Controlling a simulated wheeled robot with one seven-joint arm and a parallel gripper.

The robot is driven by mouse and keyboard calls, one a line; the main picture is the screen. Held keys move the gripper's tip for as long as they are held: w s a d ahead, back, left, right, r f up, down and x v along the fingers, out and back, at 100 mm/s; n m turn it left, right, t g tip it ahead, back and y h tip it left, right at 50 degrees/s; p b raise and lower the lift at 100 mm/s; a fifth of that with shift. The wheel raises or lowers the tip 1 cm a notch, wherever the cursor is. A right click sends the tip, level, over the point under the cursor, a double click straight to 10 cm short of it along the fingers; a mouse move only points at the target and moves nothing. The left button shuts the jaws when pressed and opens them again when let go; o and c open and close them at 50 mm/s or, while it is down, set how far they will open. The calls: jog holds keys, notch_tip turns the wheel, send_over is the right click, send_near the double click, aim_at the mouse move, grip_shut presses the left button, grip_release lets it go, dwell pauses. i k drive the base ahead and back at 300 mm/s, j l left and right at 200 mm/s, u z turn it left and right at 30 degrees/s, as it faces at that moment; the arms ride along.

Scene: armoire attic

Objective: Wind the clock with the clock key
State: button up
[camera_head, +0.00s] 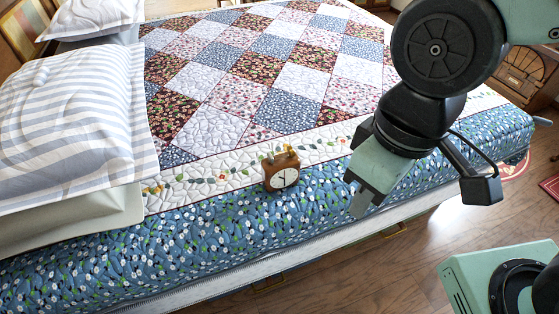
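A small brown wooden clock (283,172) with a white round dial stands upright near the front edge of the bed. Small knob-like parts show on its top, too small to make out. My gripper (360,204) points down over the blue flowered border, to the right of the clock and apart from it. One grey fingertip shows below its green body, and I cannot tell whether the fingers are open or shut. No separate clock key can be made out.
The bed (251,58) has a patchwork quilt, clear around the clock. Striped pillows (70,125) lie at the left. Wooden floor (400,275) lies in front, and a wooden chest (527,72) stands at the upper right.

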aim_at(290, 150)
jog(key=k+l+u, duration=0.15)
jog(key=u, duration=0.2)
jog(key=k+l+u, duration=0.1)
jog(key=u, duration=0.25)
jog(key=k+u, duration=0.35)
jog(key=i+l, duration=0.05)
jog(key=i, duration=0.05)
